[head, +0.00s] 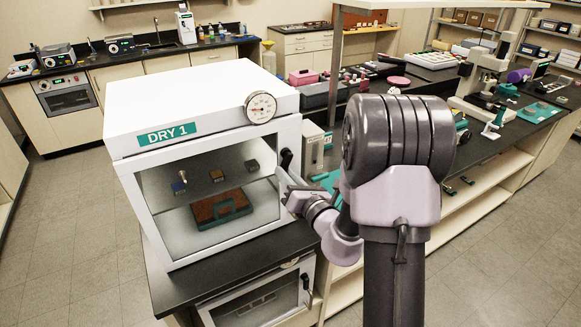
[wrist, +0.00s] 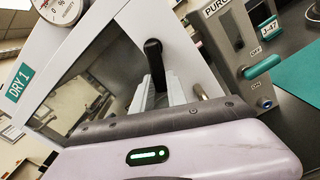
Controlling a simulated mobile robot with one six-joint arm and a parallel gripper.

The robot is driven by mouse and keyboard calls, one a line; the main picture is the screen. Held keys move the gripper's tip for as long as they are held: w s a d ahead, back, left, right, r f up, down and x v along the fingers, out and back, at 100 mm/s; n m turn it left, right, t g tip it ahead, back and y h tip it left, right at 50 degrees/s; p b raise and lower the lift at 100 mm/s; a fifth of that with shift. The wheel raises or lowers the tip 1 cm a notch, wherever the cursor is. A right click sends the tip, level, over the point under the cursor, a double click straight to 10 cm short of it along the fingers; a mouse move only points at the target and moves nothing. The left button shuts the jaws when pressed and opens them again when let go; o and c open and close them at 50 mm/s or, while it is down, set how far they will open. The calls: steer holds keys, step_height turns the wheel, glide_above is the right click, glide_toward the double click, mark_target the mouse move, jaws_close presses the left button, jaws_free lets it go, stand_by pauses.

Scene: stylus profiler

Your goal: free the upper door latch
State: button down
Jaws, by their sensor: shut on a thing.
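The upper door latch is a black handle (head: 286,158) on the right edge of the glass door (head: 165,225) of the white DRY 1 cabinet (head: 200,100). In the wrist view the latch (wrist: 153,52) stands up, leaning slightly, with its lower part between my fingers. My gripper (head: 284,183) is at the cabinet's front right edge, and its grey fingers (wrist: 163,92) are shut on the latch. The door looks closed.
A purge box (wrist: 235,45) with a teal lever (wrist: 262,68) stands close right of the cabinet. A round gauge (head: 261,107) sits at the cabinet's upper corner. A lower cabinet door has its own black latch (head: 306,281). Open floor lies at the left.

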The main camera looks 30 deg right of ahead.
mark_target(270, 156)
steer(key=m+p, duration=0.1)
steer(key=a+r+m+p, duration=0.1)
steer(key=m+p, duration=0.1)
steer(key=shift+r, duration=0.1)
steer(key=m+p, duration=0.1)
steer(key=p, duration=0.1)
steer(key=a+r+m+p, duration=0.1)
steer(key=m+p, duration=0.1)
steer(key=shift+r+m, duration=0.1)
steer(key=shift+m, duration=0.2)
steer(key=m+p, duration=0.1)
steer(key=r+m+p, duration=0.1)
steer(key=p, duration=0.1)
steer(key=m+p, duration=0.2)
steer(key=shift+a+r, duration=0.15)
steer(key=shift+a, duration=0.1)
steer(key=shift+r+m+p, duration=0.25)
steer(key=shift+m+p, duration=0.85)
steer(key=shift+p, duration=0.05)
steer(key=c, duration=1.3)
jaws_free()
steer(key=shift+f, duration=0.1)
